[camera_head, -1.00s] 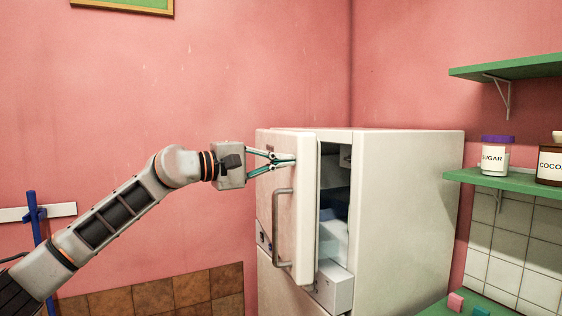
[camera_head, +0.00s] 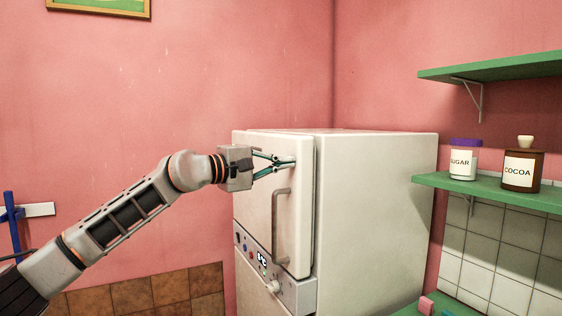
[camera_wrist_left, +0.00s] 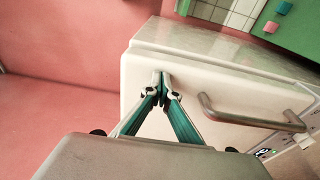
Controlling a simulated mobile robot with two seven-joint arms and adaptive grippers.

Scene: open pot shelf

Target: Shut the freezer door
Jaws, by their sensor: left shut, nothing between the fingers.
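The white freezer door (camera_head: 261,185) sits flush, or nearly so, against the fridge-freezer body (camera_head: 375,210) in the head view; any thin gap along its edge is hard to tell. The inside of the freezer is hidden behind it. The door's grey bar handle (camera_head: 281,226) stands on its right side and also shows in the left wrist view (camera_wrist_left: 250,118). My left gripper (camera_head: 293,163) is shut and empty, its fingertips at the upper part of the door face, above the handle. In the left wrist view the fingertips (camera_wrist_left: 161,78) appear against the door. My right gripper is not in view.
A control panel (camera_head: 262,263) with knobs runs below the door. Green shelves (camera_head: 490,190) hold a sugar jar (camera_head: 463,162) and a cocoa jar (camera_head: 521,170) at the right.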

